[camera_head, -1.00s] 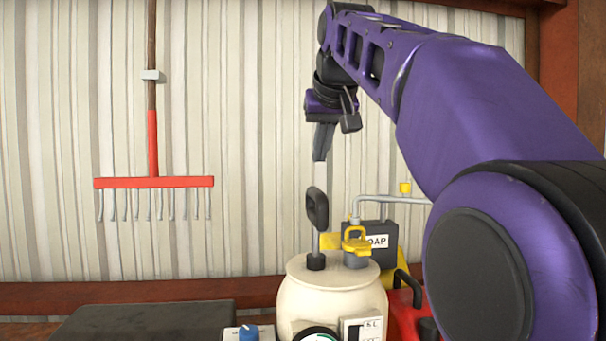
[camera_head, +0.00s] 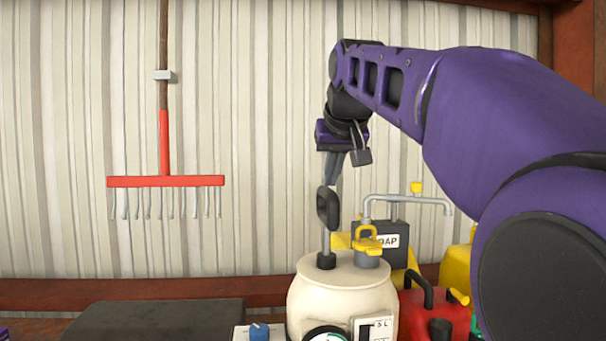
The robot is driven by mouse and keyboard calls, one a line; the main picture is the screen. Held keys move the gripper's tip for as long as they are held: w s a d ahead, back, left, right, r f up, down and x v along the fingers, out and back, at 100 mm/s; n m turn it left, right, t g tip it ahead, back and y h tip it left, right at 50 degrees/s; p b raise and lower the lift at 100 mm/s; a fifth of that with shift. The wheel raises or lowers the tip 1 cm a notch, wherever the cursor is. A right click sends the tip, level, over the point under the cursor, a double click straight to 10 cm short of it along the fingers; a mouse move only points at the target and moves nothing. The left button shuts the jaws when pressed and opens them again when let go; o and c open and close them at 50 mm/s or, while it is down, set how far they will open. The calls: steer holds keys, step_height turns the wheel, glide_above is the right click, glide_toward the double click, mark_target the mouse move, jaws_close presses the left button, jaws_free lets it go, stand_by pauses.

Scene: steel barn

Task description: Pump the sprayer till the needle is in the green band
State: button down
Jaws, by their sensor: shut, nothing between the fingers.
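The cream sprayer tank (camera_head: 335,290) stands at the lower middle of the head view. Its pump handle (camera_head: 328,207) is a black grip on a grey rod (camera_head: 326,241), raised above the tank top. The round gauge (camera_head: 326,334) at the tank's front is cut off by the picture's lower edge, so the needle cannot be read. My gripper (camera_head: 330,183) points down, shut and empty, with its fingertips just above or behind the top of the handle. I cannot tell whether they touch it.
A black box with a partly hidden label (camera_head: 381,242), a bent grey pipe (camera_head: 400,198) and a red can (camera_head: 435,315) stand behind and right of the tank. A blue knob (camera_head: 259,332) is at left. A red rake (camera_head: 165,181) hangs on the wall. A dark flat surface (camera_head: 155,317) lies lower left.

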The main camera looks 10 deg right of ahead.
mark_target(331, 208)
step_height(331, 208, down, 6)
steer(key=b, duration=0.3)
steer(key=shift+f+b, duration=0.25)
steer(key=shift+b, duration=0.1)
steer(key=shift+s+r, duration=0.1)
